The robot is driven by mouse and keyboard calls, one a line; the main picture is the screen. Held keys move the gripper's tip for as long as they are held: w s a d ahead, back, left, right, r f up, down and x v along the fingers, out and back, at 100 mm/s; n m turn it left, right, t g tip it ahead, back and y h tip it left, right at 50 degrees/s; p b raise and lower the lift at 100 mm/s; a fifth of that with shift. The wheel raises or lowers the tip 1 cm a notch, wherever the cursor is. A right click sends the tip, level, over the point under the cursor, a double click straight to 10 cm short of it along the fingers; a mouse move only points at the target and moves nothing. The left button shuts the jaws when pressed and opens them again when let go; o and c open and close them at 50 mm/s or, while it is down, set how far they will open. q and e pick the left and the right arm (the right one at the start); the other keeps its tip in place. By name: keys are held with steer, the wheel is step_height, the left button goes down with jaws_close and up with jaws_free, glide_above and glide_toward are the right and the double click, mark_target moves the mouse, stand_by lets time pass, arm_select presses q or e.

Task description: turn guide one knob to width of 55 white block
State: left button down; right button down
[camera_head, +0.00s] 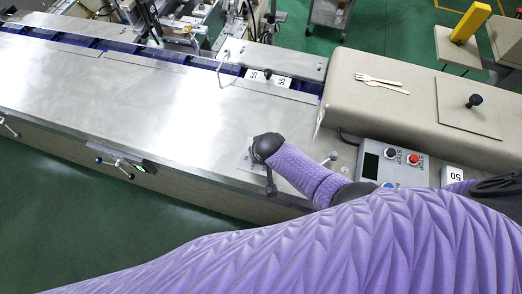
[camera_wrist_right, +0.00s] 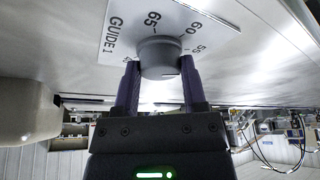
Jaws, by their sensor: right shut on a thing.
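The guide one knob (camera_wrist_right: 160,57) is a grey round knob in the right wrist view. It sits on a white plate (camera_wrist_right: 116,45) marked GUIDE 1, with 65, 60 and 55 on its scale. My right gripper (camera_wrist_right: 158,65) has a finger on each side of the knob and is shut on it. I cannot read the knob's exact setting. In the head view my right wrist covers the knob, and part of the scale plate (camera_head: 244,158) shows beside it. Two white blocks marked 55, one on the left (camera_head: 255,75) and one on the right (camera_head: 282,82), lie at the blue channel.
A control box (camera_head: 393,163) with buttons and a white block marked 50 (camera_head: 453,176) are right of my arm. Two forks (camera_head: 380,83) lie on the beige housing (camera_head: 350,105). The steel tabletop (camera_head: 130,100) left of my wrist is clear. Crank handles stick out along the front edge.

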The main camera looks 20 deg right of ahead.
steer(key=shift+c, duration=0.7)
jaws_free()
steer(key=shift+r, duration=0.1)
steer(key=p+v, duration=0.5)
steer(key=v, duration=0.4)
steer(key=shift+s+r, duration=0.15)
steer(key=shift+r, duration=0.2)
